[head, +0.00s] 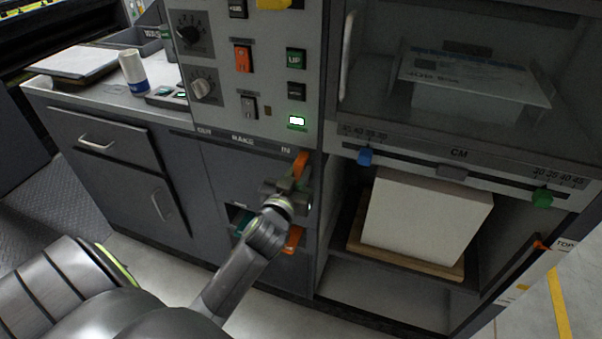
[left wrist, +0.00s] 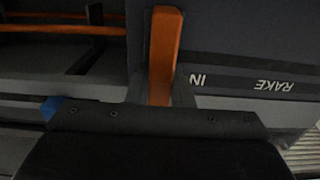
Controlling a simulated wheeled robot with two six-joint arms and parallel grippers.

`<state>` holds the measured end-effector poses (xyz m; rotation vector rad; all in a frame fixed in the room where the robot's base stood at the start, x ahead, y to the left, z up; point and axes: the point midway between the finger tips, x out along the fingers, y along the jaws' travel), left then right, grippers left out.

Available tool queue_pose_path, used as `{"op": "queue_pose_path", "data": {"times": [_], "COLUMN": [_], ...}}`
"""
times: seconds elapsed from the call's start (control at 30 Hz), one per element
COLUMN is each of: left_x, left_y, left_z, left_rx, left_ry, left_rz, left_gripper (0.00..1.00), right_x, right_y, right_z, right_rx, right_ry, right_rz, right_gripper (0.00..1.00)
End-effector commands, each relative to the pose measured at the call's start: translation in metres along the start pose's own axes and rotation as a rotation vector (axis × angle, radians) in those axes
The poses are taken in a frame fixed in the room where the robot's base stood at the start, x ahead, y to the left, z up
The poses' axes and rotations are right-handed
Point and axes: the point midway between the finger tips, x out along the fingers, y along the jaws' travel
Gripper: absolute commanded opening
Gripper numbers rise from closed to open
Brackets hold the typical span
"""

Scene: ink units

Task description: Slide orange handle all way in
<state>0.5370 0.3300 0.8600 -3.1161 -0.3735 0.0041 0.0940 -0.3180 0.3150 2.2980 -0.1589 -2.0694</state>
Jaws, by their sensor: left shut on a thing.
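The orange handle (head: 301,164) stands at the machine's front panel, just below the IN end of the RAKE label. My left gripper (head: 294,186) is at the handle and shut on it; the gripper's body hides the lower part. In the left wrist view the orange handle (left wrist: 165,50) rises upright from between the gripper's fingers (left wrist: 160,97), beside the upside-down word IN. My right gripper is not in view.
A control panel with knobs and buttons (head: 243,60) is above the handle. A paper stack (head: 425,215) sits in the open bay to the right, under a rail with blue (head: 366,157) and green (head: 542,197) sliders. Another orange part (head: 293,239) is below my gripper.

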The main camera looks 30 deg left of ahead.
Motion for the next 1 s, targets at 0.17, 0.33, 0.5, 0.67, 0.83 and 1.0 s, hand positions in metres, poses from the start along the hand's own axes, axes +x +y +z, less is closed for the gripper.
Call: {"op": "queue_pose_path", "data": {"times": [0.17,0.33,0.5,0.67,0.83,1.0], "left_x": [-0.001,-0.001,-0.001,0.000,-0.002,-0.018], "left_y": [0.002,0.002,0.002,0.001,0.001,0.001], "left_z": [0.002,0.002,0.002,0.001,0.001,0.002], "left_rx": [-0.005,-0.007,-0.006,-0.005,-0.004,-0.006], "left_ry": [-0.002,-0.002,-0.001,0.000,0.001,-0.001], "left_rz": [0.003,0.004,0.003,0.003,0.003,0.003], "left_gripper": [0.00,0.00,0.40,0.42,0.42,0.42], "right_x": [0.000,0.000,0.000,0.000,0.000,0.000], "right_y": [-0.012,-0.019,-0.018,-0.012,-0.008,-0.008], "right_z": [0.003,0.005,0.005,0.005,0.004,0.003], "right_rx": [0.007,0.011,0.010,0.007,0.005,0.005], "right_ry": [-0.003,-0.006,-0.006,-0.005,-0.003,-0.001], "right_rz": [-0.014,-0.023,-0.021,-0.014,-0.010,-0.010], "right_gripper": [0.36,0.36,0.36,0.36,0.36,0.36]}}
